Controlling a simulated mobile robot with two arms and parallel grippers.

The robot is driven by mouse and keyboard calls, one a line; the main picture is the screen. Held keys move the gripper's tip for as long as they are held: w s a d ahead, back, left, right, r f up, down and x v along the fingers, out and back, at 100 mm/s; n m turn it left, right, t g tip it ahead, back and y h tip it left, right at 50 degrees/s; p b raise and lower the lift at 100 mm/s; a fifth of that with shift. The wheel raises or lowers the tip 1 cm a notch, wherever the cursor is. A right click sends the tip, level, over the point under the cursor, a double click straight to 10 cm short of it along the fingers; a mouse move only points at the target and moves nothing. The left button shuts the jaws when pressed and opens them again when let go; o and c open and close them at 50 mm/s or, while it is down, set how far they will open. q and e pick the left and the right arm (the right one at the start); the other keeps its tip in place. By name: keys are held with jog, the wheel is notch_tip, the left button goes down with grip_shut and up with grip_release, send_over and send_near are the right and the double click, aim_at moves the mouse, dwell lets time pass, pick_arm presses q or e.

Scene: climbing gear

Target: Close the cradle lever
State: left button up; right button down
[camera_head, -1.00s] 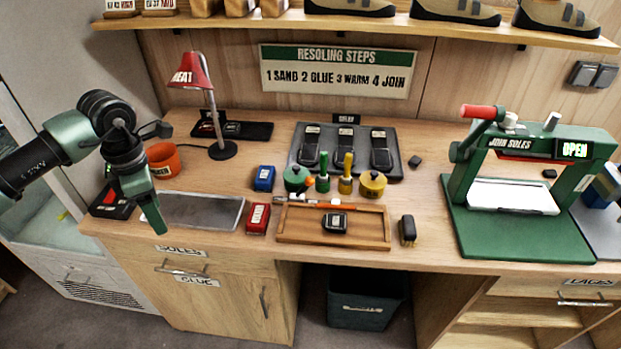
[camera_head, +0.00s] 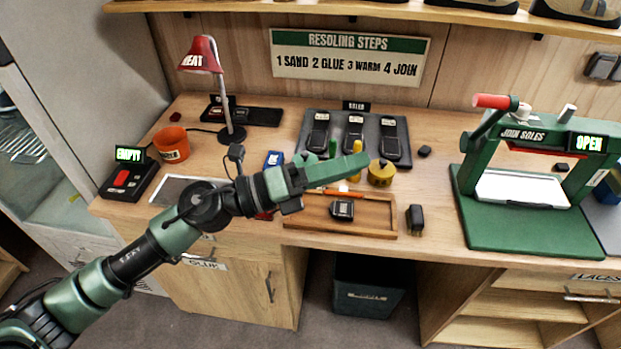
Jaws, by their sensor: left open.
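The cradle lever, a raised arm with a red grip (camera_head: 494,101), is on the left side of the green "JOIN SOLES" press (camera_head: 482,215). The press stands on the right of the bench, and its small display (camera_head: 588,143) reads OPEN. A white pad (camera_head: 520,188) lies inside the press frame. My left gripper (camera_head: 358,166) is open and empty above the middle of the bench. It points right, well to the left of the lever and apart from it. My left arm hides part of the bench's left and middle. My right gripper is not in view.
A wooden tray (camera_head: 375,224) holding a dark block is below my left gripper. A yellow pot (camera_head: 381,172) and a small black object (camera_head: 415,218) lie between gripper and press. A red lamp (camera_head: 200,54) and an orange cup (camera_head: 171,144) stand at left.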

pick_arm(q)
jog(key=w+a+n+t+y, duration=0.5)
jog(key=a+n+t+y, duration=0.7)
jog(key=n, duration=0.9)
jog(key=s+a+f+n+g+y, duration=0.2)
jog(key=a+f+n+y, duration=0.15)
jog(key=f+n, duration=0.35)
jog(key=s+a+f+n+g+y, duration=0.25)
jog(key=a+f+n, duration=0.2)
jog(key=f, duration=0.35)
jog(key=s+a+f+n+g, duration=0.2)
jog(key=s+f+g, duration=0.2)
jog(key=s+f, duration=0.55)
jog(key=s+a+f+n+g, duration=0.25)
jog(key=s+f+g, duration=0.25)
jog(key=s+f, duration=0.45)
jog(key=s+f+g, duration=0.1)
jog(key=s+f, duration=0.3)
jog(key=f, duration=1)
jog(key=s+f+g, duration=0.2)
jog(key=s+f, duration=0.2)
jog(key=f, duration=1)
jog(key=s+a+f, duration=0.3)
jog(key=s+f, duration=0.7)
jog(key=s, duration=0.3)
jog(key=shift+s+y, duration=0.25)
jog(key=shift+y, duration=0.15)
